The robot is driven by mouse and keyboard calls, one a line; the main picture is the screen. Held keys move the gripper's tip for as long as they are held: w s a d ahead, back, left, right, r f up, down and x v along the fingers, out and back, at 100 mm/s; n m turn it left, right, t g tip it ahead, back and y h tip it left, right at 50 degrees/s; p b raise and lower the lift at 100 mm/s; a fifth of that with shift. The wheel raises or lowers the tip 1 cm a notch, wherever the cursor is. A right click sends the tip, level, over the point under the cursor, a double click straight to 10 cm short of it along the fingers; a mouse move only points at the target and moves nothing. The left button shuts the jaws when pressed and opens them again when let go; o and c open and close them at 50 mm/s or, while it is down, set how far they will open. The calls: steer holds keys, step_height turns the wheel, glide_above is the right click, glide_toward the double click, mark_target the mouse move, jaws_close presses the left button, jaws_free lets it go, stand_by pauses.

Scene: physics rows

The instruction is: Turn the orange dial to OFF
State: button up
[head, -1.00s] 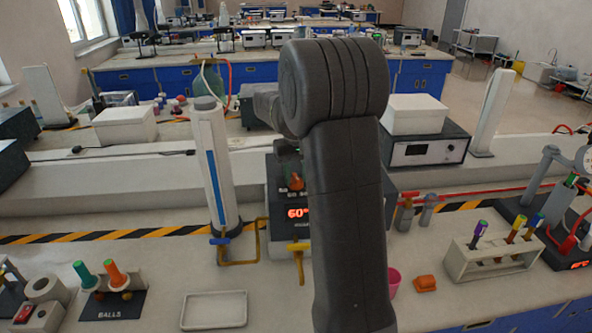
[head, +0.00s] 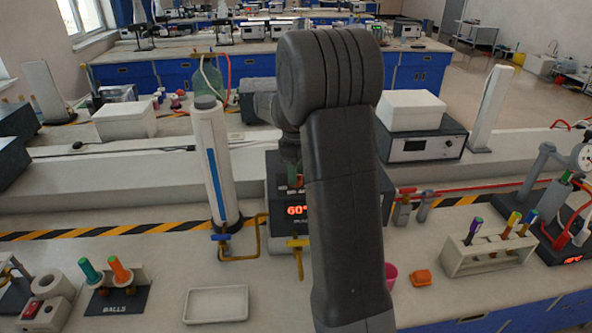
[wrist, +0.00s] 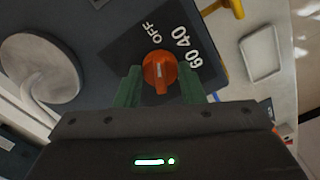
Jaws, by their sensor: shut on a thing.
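The orange dial (wrist: 160,71) sits on a dark panel (wrist: 122,42) marked OFF, 40 and 60 in the wrist view. My gripper (wrist: 160,88) has its two green fingers on either side of the dial and is shut on it. The dial's ridge runs roughly up and down in that view; which mark it points to is hard to tell. In the head view my gripper (head: 293,172) is at the dark unit with the red display (head: 297,210) reading 60.
A white column (head: 212,165) with a blue stripe stands just left of the unit. A yellow pipe with a blue-handled valve (head: 222,238) runs between them. A white tray (head: 216,304) lies in front. A test-tube rack (head: 490,250) stands at right.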

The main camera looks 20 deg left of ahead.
steer(key=shift+n, duration=0.6)
steer(key=o, duration=1)
step_height(320, 180, up, 14)
steer(key=shift+f+b, duration=0.1)
steer(key=shift+b, duration=0.4)
